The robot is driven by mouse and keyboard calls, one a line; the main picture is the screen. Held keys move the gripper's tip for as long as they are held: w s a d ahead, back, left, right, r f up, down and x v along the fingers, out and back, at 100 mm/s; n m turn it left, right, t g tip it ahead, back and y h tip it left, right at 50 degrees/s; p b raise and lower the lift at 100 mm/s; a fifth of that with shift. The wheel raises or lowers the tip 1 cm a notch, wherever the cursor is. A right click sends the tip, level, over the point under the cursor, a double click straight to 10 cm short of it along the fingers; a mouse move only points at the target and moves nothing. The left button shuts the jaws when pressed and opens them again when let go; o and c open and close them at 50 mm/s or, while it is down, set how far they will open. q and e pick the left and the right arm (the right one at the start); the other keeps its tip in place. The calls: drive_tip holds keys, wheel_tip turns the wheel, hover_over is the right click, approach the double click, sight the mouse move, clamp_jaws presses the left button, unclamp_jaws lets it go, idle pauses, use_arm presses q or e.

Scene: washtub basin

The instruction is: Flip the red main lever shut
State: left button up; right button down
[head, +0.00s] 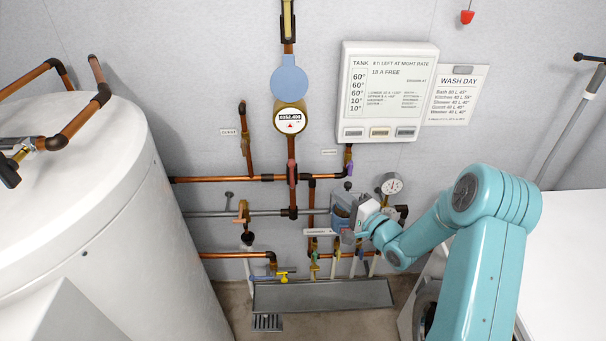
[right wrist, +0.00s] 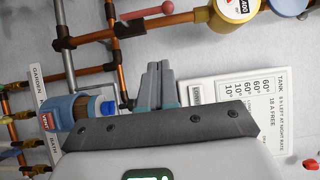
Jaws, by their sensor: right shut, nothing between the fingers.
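The red main lever (head: 291,173) sits on the vertical copper pipe below the brass water meter. It looks roughly in line with that pipe. In the right wrist view the red lever (right wrist: 148,12) shows at the top, beside the meter's pipe. My right gripper (head: 348,236) is right of and below the lever, close to a blue canister, and apart from the lever. In the right wrist view its fingers (right wrist: 158,78) are together with nothing between them. My left gripper is not in view.
The brass meter (head: 290,118) hangs above the lever. The blue canister (head: 340,216) and a pressure gauge (head: 391,185) crowd my right gripper. Several pipes and small valves (head: 283,275) lie below, over a grey trough (head: 322,294). A white tank (head: 90,200) fills the left.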

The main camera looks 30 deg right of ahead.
drive_tip(key=p, duration=0.2)
approach(292, 172)
drive_tip(key=w+d, duration=0.4)
drive_tip(key=w, duration=0.1)
drive_tip(key=w+a+p, duration=0.1)
drive_tip(key=a, duration=0.1)
drive_tip(key=shift+w+a+r, duration=0.25)
drive_tip(key=shift+w, duration=0.15)
